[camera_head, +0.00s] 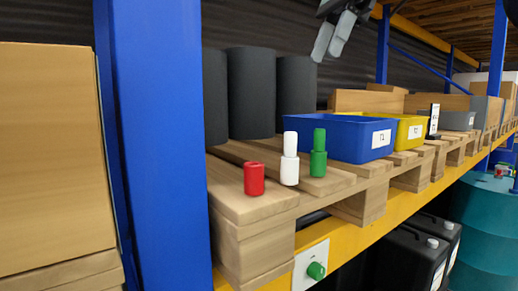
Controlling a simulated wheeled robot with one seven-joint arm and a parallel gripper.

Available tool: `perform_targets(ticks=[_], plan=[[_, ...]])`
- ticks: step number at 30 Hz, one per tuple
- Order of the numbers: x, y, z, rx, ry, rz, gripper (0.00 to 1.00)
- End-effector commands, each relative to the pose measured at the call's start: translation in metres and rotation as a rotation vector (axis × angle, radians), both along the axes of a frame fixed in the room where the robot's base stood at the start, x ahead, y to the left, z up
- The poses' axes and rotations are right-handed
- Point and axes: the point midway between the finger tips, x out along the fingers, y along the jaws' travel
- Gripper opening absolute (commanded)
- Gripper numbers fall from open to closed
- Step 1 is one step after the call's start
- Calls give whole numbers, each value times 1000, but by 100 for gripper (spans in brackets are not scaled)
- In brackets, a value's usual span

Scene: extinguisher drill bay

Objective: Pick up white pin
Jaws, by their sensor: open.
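The white pin (289,168) stands upright on the wooden pallet (225,195), with a narrower top above a wider body. A green pin (318,162) of similar shape stands just to its right. A shorter red pin (254,180) stands to its left, nearer the pallet's front left corner. My gripper (329,52) shows at the top of the view, above the pins in the picture and apart from them. Its two grey fingers point down and are open, with nothing between them.
A blue bin (327,141) and a yellow bin (408,132) stand right of the pins. Dark cylinders (252,95) stand behind. A blue rack upright (160,150) rises at left. Space above the pins looks clear.

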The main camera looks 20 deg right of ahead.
Motion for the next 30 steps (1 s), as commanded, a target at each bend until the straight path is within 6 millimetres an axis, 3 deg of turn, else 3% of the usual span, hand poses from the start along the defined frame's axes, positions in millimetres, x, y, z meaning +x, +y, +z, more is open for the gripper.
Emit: perform_targets(ticks=[5, 22, 30], plan=[[-1, 0, -5, 0, 5, -15, 44], [-1, 36, -91, 0, 6, -12, 44], [1, 45, -110, 0, 3, -14, 44]])
